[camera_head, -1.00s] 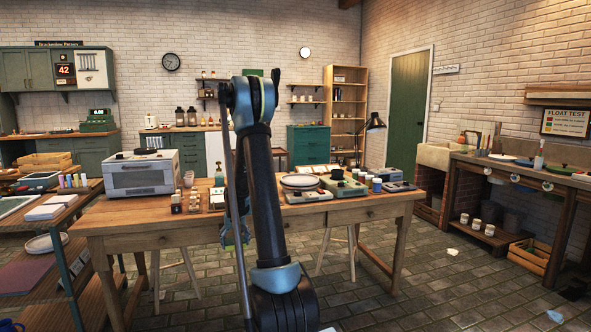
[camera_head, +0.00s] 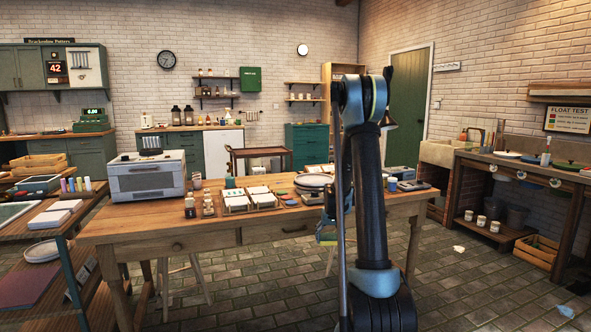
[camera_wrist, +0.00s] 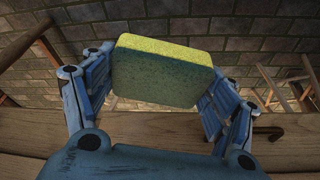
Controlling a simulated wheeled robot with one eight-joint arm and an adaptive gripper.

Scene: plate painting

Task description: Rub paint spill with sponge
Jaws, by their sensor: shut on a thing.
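My gripper (camera_wrist: 155,85) is shut on a sponge (camera_wrist: 165,70), yellow on top with a darker green side, held between its blue fingers. In the head view my gripper (camera_head: 327,232) is low at the front edge of the wooden table (camera_head: 150,222), partly hidden by my arm. I cannot make out a sure paint spill. A small light blue patch (camera_head: 565,311) lies on the floor at the far lower right, and a pale patch (camera_head: 459,249) lies near the right bench; I cannot tell what either is.
The table bears a grey oven (camera_head: 147,178), bottles, trays and plates (camera_head: 314,180). A shelf rack (camera_head: 40,240) stands at the left. A workbench (camera_head: 520,168) with a sink (camera_head: 436,154) stands at the right. The tiled floor at the front right is mostly clear.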

